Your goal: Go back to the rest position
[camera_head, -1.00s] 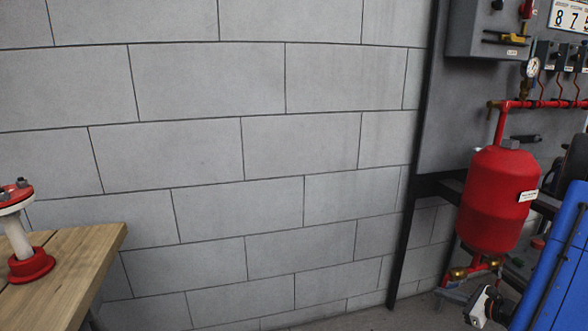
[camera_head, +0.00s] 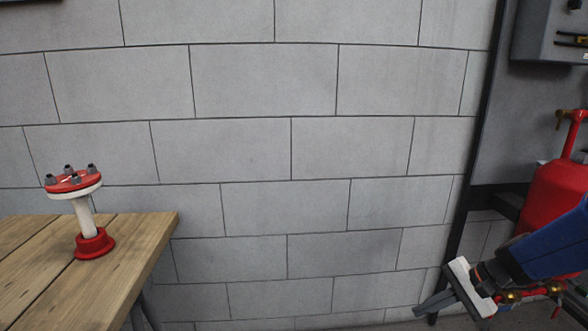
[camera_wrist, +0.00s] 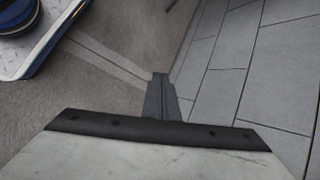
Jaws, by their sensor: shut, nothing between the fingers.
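My gripper (camera_head: 432,304) is at the lower right of the head view, at the end of my blue arm. Its dark fingers point left, in front of the grey block wall, and hold nothing. In the wrist view the fingers (camera_wrist: 161,98) are together, with the floor and wall beyond them. Nothing touches them in either view.
A wooden table (camera_head: 120,275) at left carries a red and white flanged pipe piece (camera_head: 82,215). At right stand a red tank (camera_head: 548,200) and a dark panel frame (camera_head: 480,140). The block wall (camera_head: 270,150) fills the middle. A blue-edged object (camera_wrist: 45,45) shows in the wrist view.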

